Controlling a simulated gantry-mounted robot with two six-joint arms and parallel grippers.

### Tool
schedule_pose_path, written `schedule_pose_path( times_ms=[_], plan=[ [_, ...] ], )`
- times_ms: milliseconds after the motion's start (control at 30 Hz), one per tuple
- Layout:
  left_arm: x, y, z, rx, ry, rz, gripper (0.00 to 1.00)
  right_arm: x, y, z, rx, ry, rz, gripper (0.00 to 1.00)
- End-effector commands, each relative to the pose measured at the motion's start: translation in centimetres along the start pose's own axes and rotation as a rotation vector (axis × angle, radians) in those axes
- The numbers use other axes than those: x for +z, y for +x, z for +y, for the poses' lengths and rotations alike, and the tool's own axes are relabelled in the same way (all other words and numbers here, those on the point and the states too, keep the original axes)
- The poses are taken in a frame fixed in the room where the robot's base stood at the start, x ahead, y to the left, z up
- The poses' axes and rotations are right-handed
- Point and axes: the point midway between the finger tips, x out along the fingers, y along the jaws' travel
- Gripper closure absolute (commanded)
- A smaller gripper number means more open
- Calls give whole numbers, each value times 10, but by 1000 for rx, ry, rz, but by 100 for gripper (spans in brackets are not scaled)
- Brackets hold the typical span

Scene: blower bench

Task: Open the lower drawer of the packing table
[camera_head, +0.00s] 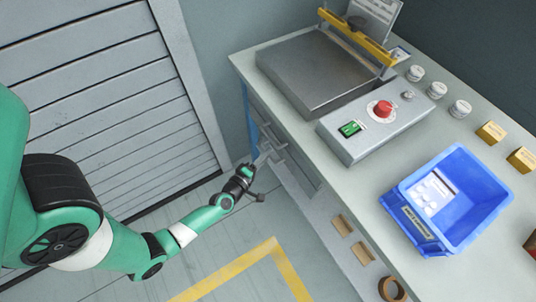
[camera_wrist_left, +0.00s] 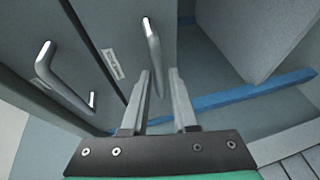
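The packing table (camera_head: 330,150) has grey drawer fronts (camera_head: 293,157) on its side facing my left arm. In the left wrist view two drawer fronts lie side by side, each with a metal bar handle: one handle (camera_wrist_left: 60,82) at the left, the other handle (camera_wrist_left: 151,48) near the middle. A small label (camera_wrist_left: 112,64) sits between them, too small to read. My left gripper (camera_wrist_left: 160,75) is open, its fingers apart with the middle handle's end between them; contact cannot be told. In the head view the left gripper (camera_head: 266,154) is at the drawer fronts. My right gripper is not in view.
A sealing machine (camera_head: 375,125) with a red button and a blue bin (camera_head: 470,205) stand on the tabletop. A shelf with brown items (camera_head: 343,225) lies below. Open floor with yellow tape (camera_head: 235,265) is in front.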

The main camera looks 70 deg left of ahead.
Motion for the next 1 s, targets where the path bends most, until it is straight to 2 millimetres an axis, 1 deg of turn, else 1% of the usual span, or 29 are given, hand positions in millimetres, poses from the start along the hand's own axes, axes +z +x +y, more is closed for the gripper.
schedule_pose_path(
  times_ms=[33,133,400,467,500,567,1000],
  plan=[
    [0,8,0,3,-1,2,73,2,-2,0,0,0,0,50],
    [0,15,0,2,-1,1,73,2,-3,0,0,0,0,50],
    [0,16,1,0,-1,0,73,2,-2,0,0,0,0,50],
    [0,16,1,0,-1,0,84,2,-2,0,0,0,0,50],
    [0,16,1,0,-1,0,91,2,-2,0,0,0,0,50],
    [0,16,1,1,-1,0,100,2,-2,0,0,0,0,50],
    [0,16,1,0,-1,0,100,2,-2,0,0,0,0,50]
  ],
)
